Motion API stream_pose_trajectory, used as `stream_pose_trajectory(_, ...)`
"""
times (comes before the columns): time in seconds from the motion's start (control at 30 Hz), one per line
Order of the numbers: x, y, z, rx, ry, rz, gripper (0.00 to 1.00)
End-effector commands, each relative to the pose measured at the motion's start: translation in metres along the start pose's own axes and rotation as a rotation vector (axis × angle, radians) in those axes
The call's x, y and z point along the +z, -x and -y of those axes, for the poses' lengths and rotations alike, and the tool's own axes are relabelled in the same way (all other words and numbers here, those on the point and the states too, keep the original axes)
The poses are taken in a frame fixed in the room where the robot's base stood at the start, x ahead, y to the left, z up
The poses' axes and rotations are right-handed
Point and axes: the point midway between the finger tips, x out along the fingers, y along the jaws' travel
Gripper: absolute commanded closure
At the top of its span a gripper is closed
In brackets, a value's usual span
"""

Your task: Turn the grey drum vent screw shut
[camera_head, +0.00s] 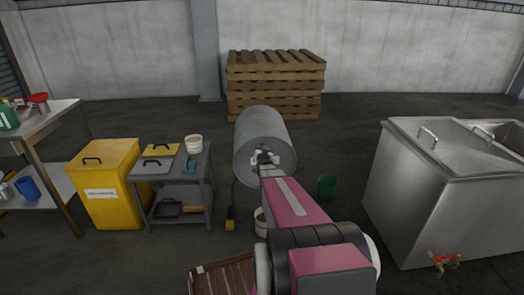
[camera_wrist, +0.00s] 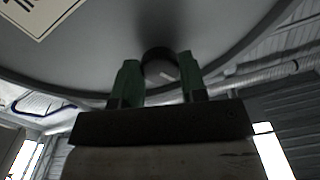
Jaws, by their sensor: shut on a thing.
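The grey drum (camera_head: 260,125) lies on its side in the middle of the head view, its round end facing me. In the wrist view the drum's end face (camera_wrist: 100,45) fills the top, with a label at upper left. The vent screw (camera_wrist: 160,63) shows there as a dark round piece with a lighter middle, near the rim. My gripper (camera_wrist: 160,78) has its two green fingers on either side of the screw and is shut on it. In the head view my gripper (camera_head: 265,158) is at the drum's end face, and my arm hides the screw.
A grey cart (camera_head: 180,185) and a yellow bin (camera_head: 104,190) stand left of the drum. A steel tank (camera_head: 410,195) stands at right. Wooden pallets (camera_head: 275,85) are stacked behind.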

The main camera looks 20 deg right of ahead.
Motion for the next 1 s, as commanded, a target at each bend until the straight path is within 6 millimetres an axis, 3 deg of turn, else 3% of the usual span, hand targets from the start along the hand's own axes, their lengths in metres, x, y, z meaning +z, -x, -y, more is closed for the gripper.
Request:
stream_pose_trajectory(0.5,0.0003,0.0006,0.0001,0.001,-0.392,0.001,0.85)
stream_pose_trajectory(1.0,0.0003,0.0008,0.0,0.001,-0.499,0.002,0.85)
